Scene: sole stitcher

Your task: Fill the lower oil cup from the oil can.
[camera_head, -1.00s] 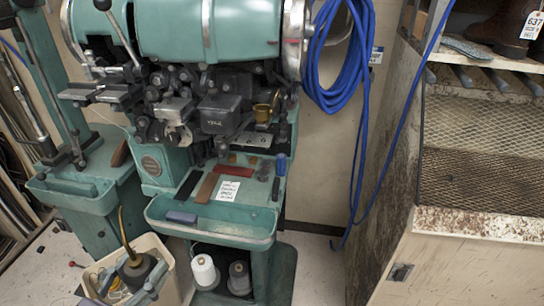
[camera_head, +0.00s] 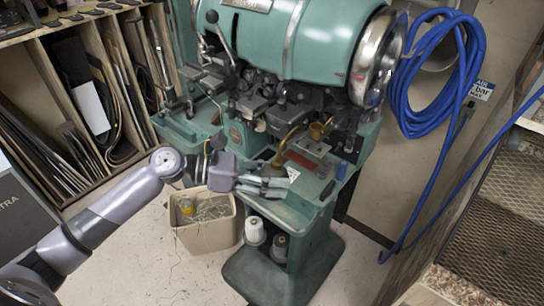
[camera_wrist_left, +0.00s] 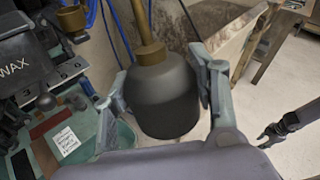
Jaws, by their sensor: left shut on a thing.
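My left gripper (camera_head: 274,182) is shut on the oil can, in front of the stitcher. The can has a dark round body and a brass top and spout (camera_head: 279,160). In the left wrist view the can (camera_wrist_left: 163,100) sits between the two fingers, roughly upright, with its spout running out of the top of the frame. A brass oil cup (camera_head: 317,131) is on the machine, just right of the spout's upper end. The cup also shows in the left wrist view (camera_wrist_left: 72,18). A dark gripper, seemingly my right one (camera_wrist_left: 265,133), shows small at the right; its jaw state is unclear.
The green stitcher (camera_head: 295,35) stands behind, with its tool tray (camera_head: 310,205) below the can. A beige bin (camera_head: 205,232) stands on the floor to the left. Blue hose (camera_head: 420,85) hangs on the wall at right. Open floor lies in front.

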